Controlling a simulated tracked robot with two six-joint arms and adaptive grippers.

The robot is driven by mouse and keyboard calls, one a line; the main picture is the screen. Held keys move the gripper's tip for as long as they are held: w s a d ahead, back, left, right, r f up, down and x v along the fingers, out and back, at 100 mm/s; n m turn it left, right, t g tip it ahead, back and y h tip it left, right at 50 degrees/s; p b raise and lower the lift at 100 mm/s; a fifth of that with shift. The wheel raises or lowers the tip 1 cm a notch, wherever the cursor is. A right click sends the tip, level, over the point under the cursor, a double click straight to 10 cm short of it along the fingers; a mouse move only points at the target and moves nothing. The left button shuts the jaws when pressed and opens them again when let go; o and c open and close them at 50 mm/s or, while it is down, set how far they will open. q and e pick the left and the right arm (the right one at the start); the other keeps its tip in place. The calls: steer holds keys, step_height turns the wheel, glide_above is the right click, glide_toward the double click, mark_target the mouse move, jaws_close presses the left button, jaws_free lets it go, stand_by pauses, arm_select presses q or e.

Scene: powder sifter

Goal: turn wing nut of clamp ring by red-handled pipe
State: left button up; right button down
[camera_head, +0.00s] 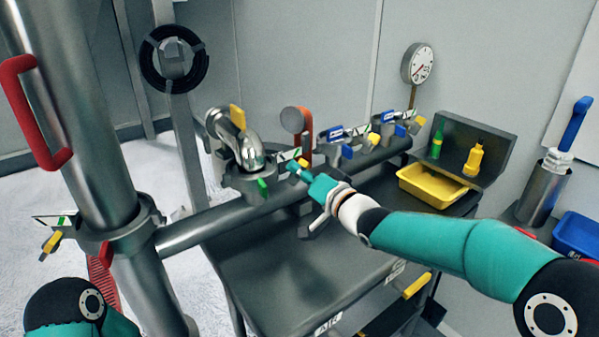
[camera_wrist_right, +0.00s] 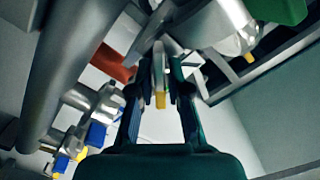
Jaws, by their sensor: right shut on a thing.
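My right gripper (camera_head: 297,168) is at the clamp hardware on the horizontal pipe, just below an upright red-orange handle (camera_head: 304,128). In the right wrist view its fingers (camera_wrist_right: 160,78) are shut on a narrow metal wing nut (camera_wrist_right: 160,60) with a yellow end. In the head view the gripper mostly hides this nut. The red-orange part also shows beside the fingers in the wrist view (camera_wrist_right: 114,64). A separate clamp ring (camera_head: 108,235) with a yellow-ended wing nut (camera_head: 49,245) sits on the upright pipe with a red handle (camera_head: 35,112). My left gripper is out of view.
A silver elbow with a yellow lever (camera_head: 238,117) stands left of the right gripper. Blue-handled valves (camera_head: 345,137) line the pipe behind it. A yellow tray (camera_head: 432,186) and small bottles sit at the right. The dark cart top (camera_head: 290,270) in front is clear.

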steer(key=shift+f, duration=0.1)
steer(key=n+b, duration=0.2)
steer(key=n, duration=0.2)
steer(key=shift+f+b, duration=0.1)
steer(key=shift+b, duration=0.3)
steer(key=n+b, duration=0.2)
steer(key=n, duration=0.2)
steer(key=shift+s+n, duration=0.15)
steer(key=shift+n, duration=0.15)
steer(key=n+b, duration=0.2)
steer(key=n, duration=0.2)
steer(key=shift+a+n+b, duration=0.15)
steer(key=shift+n+b, duration=0.15)
steer(key=shift+b, duration=0.05)
steer(key=shift+s+a+n+b, duration=0.1)
steer(key=shift+n+b, duration=0.7)
steer(key=shift+n, duration=1.3)
steer(key=c, duration=1.3)
jaws_free()
steer(key=shift+o, duration=0.2)
